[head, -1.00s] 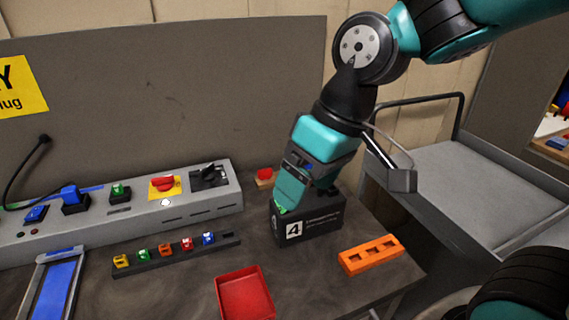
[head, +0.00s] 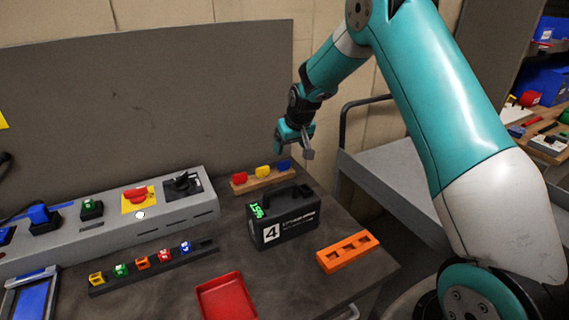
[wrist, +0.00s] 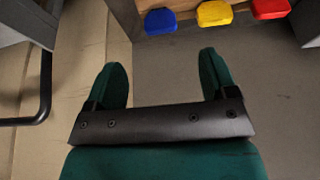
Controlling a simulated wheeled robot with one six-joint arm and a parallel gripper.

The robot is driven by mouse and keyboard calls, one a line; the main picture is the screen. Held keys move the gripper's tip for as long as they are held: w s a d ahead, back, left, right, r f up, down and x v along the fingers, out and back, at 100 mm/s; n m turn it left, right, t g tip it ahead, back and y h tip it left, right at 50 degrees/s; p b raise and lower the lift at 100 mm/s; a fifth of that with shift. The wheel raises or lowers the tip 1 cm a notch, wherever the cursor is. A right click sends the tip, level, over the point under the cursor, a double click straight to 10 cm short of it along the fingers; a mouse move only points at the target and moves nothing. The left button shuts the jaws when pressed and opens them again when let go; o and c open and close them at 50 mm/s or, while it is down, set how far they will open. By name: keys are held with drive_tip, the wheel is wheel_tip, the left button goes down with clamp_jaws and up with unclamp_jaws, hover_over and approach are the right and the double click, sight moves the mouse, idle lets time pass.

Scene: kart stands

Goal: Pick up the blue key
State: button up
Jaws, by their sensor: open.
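The blue key (head: 284,165) stands at the right end of a small wooden rack (head: 262,181), beside a yellow key (head: 263,172) and a red key (head: 240,178). In the wrist view the blue key (wrist: 160,21) is at the top, ahead of the fingers, with the yellow key (wrist: 214,13) and red key (wrist: 270,8) to its right. My gripper (head: 279,148) is above the blue key end of the rack in the head view. Its two green fingers (wrist: 163,66) are spread, with nothing between them. The blue key is apart from them.
A black case marked 4 (head: 285,222) stands just in front of the rack. An orange block (head: 347,252) and a red tray (head: 226,298) lie nearer. A grey switch panel (head: 110,222) and a strip of small coloured pieces (head: 155,268) are left. A grey cart (head: 400,170) stands right.

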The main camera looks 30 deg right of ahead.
sight(285, 161)
drive_tip(key=shift+w+p+x, duration=0.1)
drive_tip(key=shift+p+x, duration=0.6)
drive_tip(key=shift+x, duration=1.45)
drive_tip(key=shift+w+p+x, duration=0.15)
drive_tip(key=shift+p+x, duration=0.5)
drive_tip(key=shift+x, duration=1.5)
drive_tip(key=shift+r, duration=0.1)
drive_tip(key=shift+c, duration=0.3)
drive_tip(key=c, duration=0.9)
